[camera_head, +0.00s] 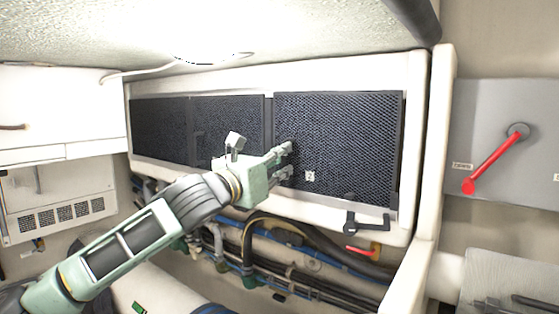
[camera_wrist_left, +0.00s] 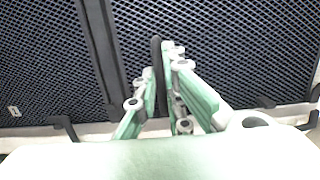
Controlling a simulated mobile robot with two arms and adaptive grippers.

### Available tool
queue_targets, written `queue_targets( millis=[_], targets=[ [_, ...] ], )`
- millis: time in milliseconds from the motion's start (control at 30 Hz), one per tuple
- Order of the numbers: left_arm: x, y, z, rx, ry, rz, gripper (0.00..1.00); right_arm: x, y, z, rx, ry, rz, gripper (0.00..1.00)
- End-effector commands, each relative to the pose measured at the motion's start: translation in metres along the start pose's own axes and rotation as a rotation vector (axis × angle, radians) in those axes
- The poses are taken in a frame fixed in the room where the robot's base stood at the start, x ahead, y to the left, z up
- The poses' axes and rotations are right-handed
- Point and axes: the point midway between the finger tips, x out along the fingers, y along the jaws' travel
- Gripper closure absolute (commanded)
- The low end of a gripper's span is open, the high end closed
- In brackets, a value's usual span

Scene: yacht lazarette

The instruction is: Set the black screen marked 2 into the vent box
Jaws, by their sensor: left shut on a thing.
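The black mesh screen marked 2 (camera_head: 350,130) stands upright at the right end of the white vent box (camera_head: 418,120). Its small white 2 label (camera_head: 310,176) shows low on its left part. My left gripper (camera_head: 287,158) is at the screen's left side, shut on its black upright handle (camera_wrist_left: 157,60). In the left wrist view the fingers (camera_wrist_left: 165,95) close around that handle, hiding part of the mesh behind. I cannot tell whether the screen sits fully flush in the box. My right gripper is not in view.
Two more black screens (camera_head: 158,125) (camera_head: 228,115) fill the box to the left. A dark latch (camera_head: 352,224) juts below the right screen, with a red-handled valve (camera_head: 362,252) near it. Hoses and pipes run underneath. A red lever (camera_head: 492,165) is on the right wall.

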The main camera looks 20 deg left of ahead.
Motion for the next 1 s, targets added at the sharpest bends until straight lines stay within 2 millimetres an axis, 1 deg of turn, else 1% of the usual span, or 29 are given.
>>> queue_targets(
  millis=[67, 100, 333, 600, 733, 867, 1000],
  targets=[
    [-0.001, 0.0, 0.0, -0.001, -0.004, -0.001, 1.0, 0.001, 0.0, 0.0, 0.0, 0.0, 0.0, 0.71],
    [-0.001, 0.0, 0.001, -0.001, -0.005, -0.001, 0.89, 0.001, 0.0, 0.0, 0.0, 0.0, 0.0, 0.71],
    [0.0, 0.0, 0.0, 0.0, -0.002, 0.0, 0.7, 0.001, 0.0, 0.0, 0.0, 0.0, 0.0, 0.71],
    [0.0, 0.0, -0.004, 0.0, 0.004, 0.001, 0.7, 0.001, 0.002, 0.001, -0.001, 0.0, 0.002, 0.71],
    [-0.007, 0.001, -0.003, 0.001, 0.003, 0.002, 0.7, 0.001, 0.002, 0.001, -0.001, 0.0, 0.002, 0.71],
    [-0.028, 0.001, -0.002, 0.003, 0.002, 0.002, 0.7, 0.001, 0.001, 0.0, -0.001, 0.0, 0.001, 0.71],
    [-0.059, 0.002, -0.002, 0.004, 0.001, 0.003, 0.7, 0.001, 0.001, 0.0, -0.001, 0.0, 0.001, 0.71]
  ],
)
